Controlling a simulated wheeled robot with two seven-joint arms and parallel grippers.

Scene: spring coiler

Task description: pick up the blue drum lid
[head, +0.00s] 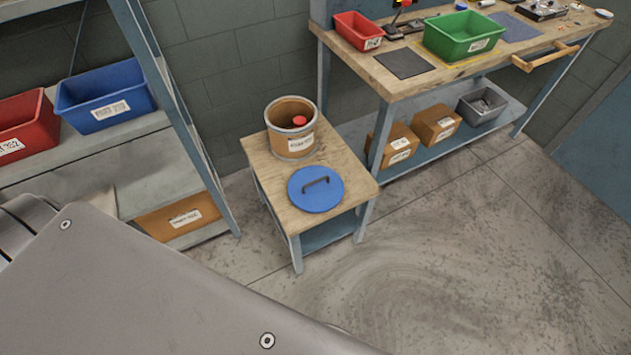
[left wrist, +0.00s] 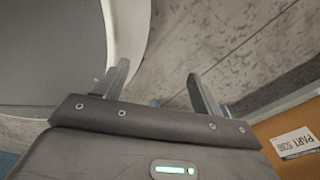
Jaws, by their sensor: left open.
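The blue drum lid (head: 308,199), a flat round disc with a dark arched handle, lies on the front part of a small wooden-topped table (head: 356,180) in the head view. The open brown drum (head: 291,143) stands behind it with a red item (head: 299,120) inside. My left gripper (left wrist: 158,80) is open and empty in the left wrist view, with bare floor beyond its fingers. The lid is not in that view. Neither gripper shows in the head view, where a large grey part of my own body fills the lower left.
A shelf rack with a blue bin (head: 105,97) and a red bin (head: 27,130) stands left of the small table. A workbench (head: 400,88) with a green bin (head: 463,37) stands at right. A cardboard box (left wrist: 297,140) is close beside my left gripper. Floor at right is clear.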

